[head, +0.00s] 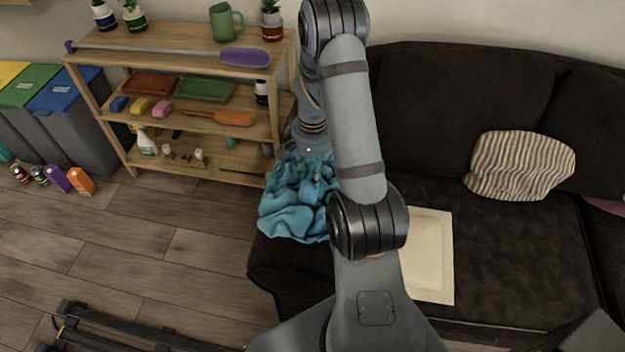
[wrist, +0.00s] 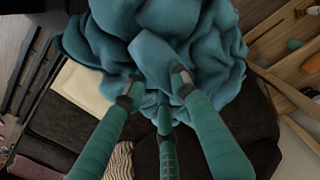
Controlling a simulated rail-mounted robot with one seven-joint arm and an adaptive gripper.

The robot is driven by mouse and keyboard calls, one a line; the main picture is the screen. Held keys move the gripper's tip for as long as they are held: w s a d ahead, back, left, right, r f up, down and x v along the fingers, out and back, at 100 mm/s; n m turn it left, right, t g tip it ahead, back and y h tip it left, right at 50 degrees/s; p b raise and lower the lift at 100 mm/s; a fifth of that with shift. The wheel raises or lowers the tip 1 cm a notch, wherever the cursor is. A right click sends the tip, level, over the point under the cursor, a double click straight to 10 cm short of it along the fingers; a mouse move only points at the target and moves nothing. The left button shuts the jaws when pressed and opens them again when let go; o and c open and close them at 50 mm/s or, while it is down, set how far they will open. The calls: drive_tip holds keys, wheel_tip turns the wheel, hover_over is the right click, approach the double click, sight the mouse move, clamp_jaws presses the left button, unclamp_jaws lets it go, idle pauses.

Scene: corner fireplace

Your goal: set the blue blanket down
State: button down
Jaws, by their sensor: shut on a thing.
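The blue blanket (head: 292,205) is a crumpled bundle at the left arm end of the dark sofa, in front of the shelf's right side. It also fills the upper part of the wrist view (wrist: 190,35). My gripper (wrist: 155,86) is shut on a fold of the blanket, its teal fingers pressed into the cloth. In the head view my arm hides part of the blanket's right side, and the fingers are hard to make out against it. I cannot tell whether the blanket's underside touches the sofa.
The dark sofa (head: 510,255) carries a striped pillow (head: 520,165) and a flat cream panel (head: 432,255). A wooden shelf (head: 165,44) with tools and bottles stands behind on the left. Bins (head: 60,125) stand further left. The wood floor (head: 150,230) is mostly clear.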

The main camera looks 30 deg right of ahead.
drive_tip(key=shift+f, duration=1.55)
drive_tip(key=c, duration=1.5)
unclamp_jaws()
drive_tip(key=shift+o, duration=0.5)
wheel_tip(320, 180, up, 12)
drive_tip(key=shift+r+p, duration=0.15)
drive_tip(key=shift+p, duration=0.35)
